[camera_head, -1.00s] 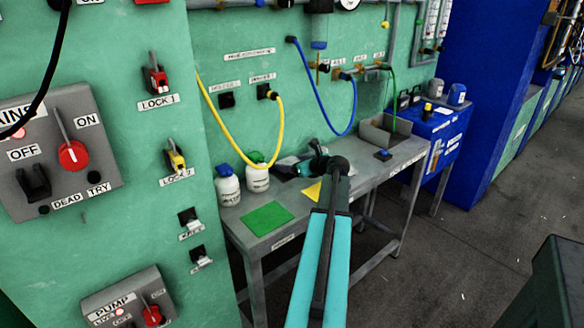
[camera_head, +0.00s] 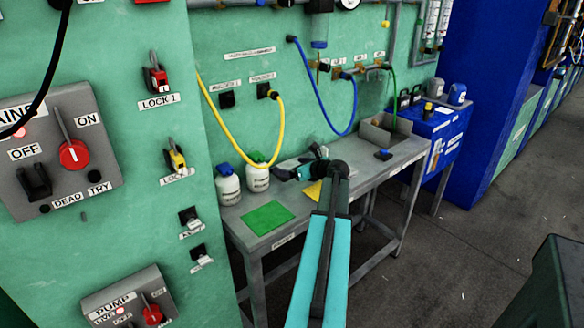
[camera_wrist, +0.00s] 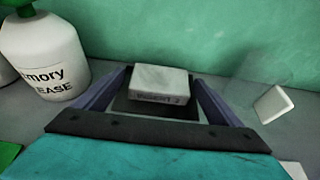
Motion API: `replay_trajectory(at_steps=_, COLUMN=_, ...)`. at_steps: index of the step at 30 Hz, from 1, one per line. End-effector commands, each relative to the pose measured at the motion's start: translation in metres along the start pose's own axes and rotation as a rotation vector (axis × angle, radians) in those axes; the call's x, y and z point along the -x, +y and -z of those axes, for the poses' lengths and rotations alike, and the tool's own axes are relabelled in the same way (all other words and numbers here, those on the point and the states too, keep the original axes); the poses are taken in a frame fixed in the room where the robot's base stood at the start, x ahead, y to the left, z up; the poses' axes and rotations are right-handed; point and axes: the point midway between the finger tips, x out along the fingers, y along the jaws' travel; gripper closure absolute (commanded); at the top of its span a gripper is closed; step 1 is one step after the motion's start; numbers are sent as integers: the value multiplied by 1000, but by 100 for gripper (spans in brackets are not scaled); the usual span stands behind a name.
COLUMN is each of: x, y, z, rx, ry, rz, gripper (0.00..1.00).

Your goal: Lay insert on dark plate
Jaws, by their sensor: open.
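The insert is a pale grey block (camera_wrist: 160,82) with a dark label on its front face. It lies on the dark plate (camera_wrist: 126,104), whose edges show around it in the wrist view. My gripper (camera_wrist: 158,92) is open, with one finger on each side of the insert and a visible gap at both sides. In the head view my gripper (camera_head: 281,173) is low over the back of the grey bench, beside the white bottles. The insert cannot be made out there.
White bottles (camera_head: 257,178) stand left of my gripper; one shows close in the wrist view (camera_wrist: 42,58). The green wall is just behind. A green mat (camera_head: 267,218) and yellow mat (camera_head: 313,191) lie on the bench (camera_head: 236,231). A small pale block (camera_wrist: 274,104) is at right.

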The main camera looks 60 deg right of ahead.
Motion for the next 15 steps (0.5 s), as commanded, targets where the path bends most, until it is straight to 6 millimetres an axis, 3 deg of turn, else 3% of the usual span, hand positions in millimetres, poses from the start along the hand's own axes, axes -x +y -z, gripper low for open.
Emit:
replay_trajectory(at_steps=8, x=7, y=0, z=-2, rx=0, ry=0, rz=1, gripper=11)
replay_trajectory(at_steps=15, x=35, y=1, z=-2, rx=0, ry=0, rz=1, gripper=11)
